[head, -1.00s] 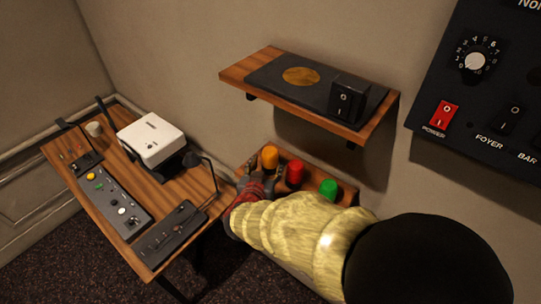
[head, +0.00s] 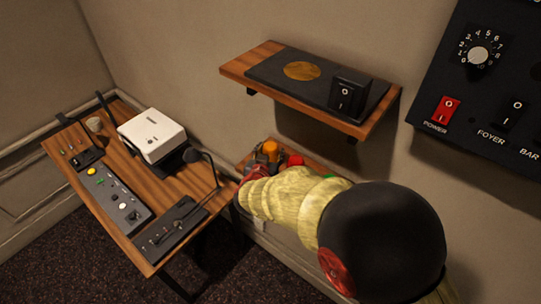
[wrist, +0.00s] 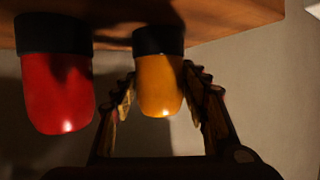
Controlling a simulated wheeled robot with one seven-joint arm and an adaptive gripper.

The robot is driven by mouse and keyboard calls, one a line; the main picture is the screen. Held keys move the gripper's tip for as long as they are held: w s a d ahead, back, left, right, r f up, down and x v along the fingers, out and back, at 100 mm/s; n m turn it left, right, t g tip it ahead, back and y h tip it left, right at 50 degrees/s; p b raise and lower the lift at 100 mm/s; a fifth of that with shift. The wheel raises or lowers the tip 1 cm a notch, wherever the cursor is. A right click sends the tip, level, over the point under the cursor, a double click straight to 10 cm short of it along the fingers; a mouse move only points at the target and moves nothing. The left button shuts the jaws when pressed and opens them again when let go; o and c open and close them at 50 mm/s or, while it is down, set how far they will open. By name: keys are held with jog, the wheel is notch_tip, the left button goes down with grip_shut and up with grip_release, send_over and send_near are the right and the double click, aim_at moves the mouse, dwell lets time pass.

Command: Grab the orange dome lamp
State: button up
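The orange dome lamp (head: 270,148) sits in a black collar on a small wooden block (head: 247,160) below the wall shelf. In the wrist view the orange lamp (wrist: 159,85) hangs upside down between the two fingers of my gripper (wrist: 159,82). The fingers stand close on either side of it, and narrow gaps seem to remain, so the gripper looks open around the lamp. In the head view my gripper (head: 268,155) is at the lamp, mostly hidden behind my arm.
The red lamp (wrist: 57,92) stands beside the orange one, close to a finger; it also shows in the head view (head: 295,160). The green lamp is mostly hidden by my arm. The wooden shelf (head: 243,69) with a black switch (head: 347,95) overhangs. A desk (head: 150,255) stands left.

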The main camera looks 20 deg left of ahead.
jog(key=c, duration=0.9)
jog(key=shift+o, duration=0.2)
jog(key=shift+r, duration=0.2)
